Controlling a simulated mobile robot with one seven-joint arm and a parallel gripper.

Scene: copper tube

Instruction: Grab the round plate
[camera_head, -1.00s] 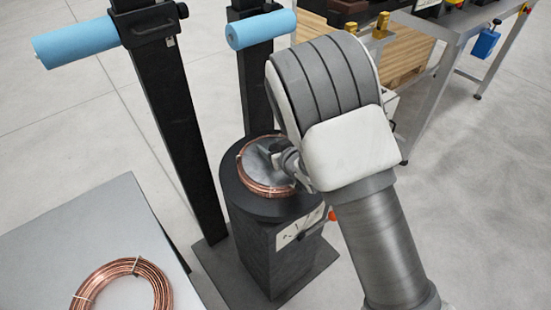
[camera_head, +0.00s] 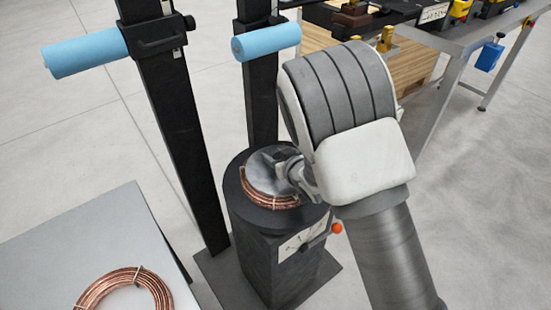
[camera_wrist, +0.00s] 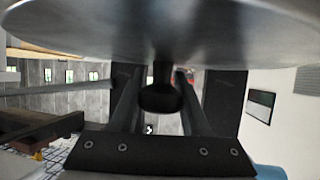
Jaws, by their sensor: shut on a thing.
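The round plate (camera_head: 262,175) is a grey metal disc above a copper coil (camera_head: 272,203) on the round top of a black stand (camera_head: 232,195). It hides much of the coil and appears slightly raised from it. My gripper (camera_head: 287,165) is at the plate's centre, partly hidden by my arm. In the wrist view the plate (camera_wrist: 70,30) fills the top of the picture, with a dark knob (camera_wrist: 160,98) on its face. My gripper (camera_wrist: 160,85) has its two fingers on either side of the knob's stem, shut on it.
A second copper coil (camera_head: 127,288) lies on a grey table (camera_head: 60,260) at lower left. Two black posts with blue rollers (camera_head: 85,53) (camera_head: 266,41) stand behind and left of the stand. A red-tipped lever (camera_head: 336,228) sticks out from the stand. A workbench (camera_head: 455,45) is at upper right.

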